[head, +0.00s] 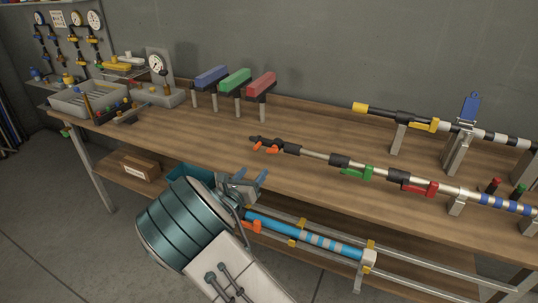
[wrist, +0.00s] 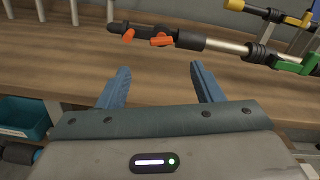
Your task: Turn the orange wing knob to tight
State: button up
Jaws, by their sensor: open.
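The orange wing knob (head: 271,149) sits near the left end of a long rod with black, green and red fittings, above the bench. In the wrist view the orange knob (wrist: 160,41) shows ahead of the fingers, with a second orange piece to its left on the same black end fitting. My gripper (head: 251,179) is open, its blue fingers apart and empty. It is at the bench's front edge, below and short of the knob. In the wrist view my gripper (wrist: 160,72) points toward the rod, with a gap between fingertips and knob.
Another orange piece (head: 252,226) is on a blue pole (head: 310,237) below the bench front, close to my gripper. A green fitting (head: 357,173) and a red fitting (head: 420,189) follow along the rod. Blue, green and red blocks on posts stand behind. Bare bench top lies left of the rod.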

aim_at(271, 151)
jog(key=p+x, duration=0.1)
jog(key=x, duration=1.1)
jog(key=shift+w+d+p, duration=0.15)
jog(key=shift+p, duration=0.2)
jog(key=c, duration=1)
